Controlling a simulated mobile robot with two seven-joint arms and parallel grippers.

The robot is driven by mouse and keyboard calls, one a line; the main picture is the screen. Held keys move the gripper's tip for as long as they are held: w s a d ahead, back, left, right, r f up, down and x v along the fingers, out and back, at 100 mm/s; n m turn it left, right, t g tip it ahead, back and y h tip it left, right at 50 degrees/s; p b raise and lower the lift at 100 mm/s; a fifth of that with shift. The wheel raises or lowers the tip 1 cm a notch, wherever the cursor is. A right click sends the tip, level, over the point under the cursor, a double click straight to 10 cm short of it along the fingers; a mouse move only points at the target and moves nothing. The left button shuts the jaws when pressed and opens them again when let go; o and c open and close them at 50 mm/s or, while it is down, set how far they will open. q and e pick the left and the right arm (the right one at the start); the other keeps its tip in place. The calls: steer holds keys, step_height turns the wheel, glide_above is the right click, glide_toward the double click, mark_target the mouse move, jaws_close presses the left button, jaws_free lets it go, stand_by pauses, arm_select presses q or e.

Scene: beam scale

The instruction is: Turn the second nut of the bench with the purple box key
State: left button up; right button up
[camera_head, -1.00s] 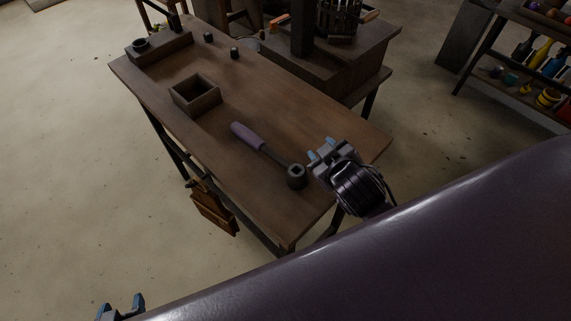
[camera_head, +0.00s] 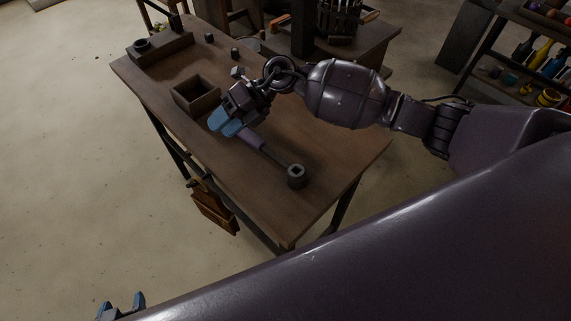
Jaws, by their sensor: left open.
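The purple box key lies on the wooden bench (camera_head: 330,150); its purple handle (camera_head: 253,138) points up-left and its dark socket head (camera_head: 296,176) is toward the front. My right gripper (camera_head: 224,122) is at the handle's far end and hides that end. I cannot tell whether its fingers are closed around it. Small dark nut-like pieces stand at the back of the bench, one (camera_head: 209,38) and another (camera_head: 235,51). A dark block (camera_head: 165,51) at the back left bears a round piece (camera_head: 141,45). My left gripper (camera_head: 121,307) is open at the bottom left, away from the bench.
An open square wooden box (camera_head: 196,98) stands on the bench behind my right gripper. A second table (camera_head: 345,58) with a basket (camera_head: 338,17) adjoins the far right. A shelf of tools and bottles (camera_head: 530,60) stands at the right. The bench's front right is clear.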

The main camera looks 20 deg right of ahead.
mark_target(253, 134)
steer(key=w+d+n+g+h, duration=0.1)
steer(key=w+d+h, duration=0.1)
steer(key=d+h, duration=0.25)
steer(key=w+d+h, duration=0.3)
steer(key=d, duration=0.3)
steer(key=x, duration=1.1)
steer(key=shift+s+f, duration=0.15)
steer(key=shift+s, duration=0.1)
jaws_close()
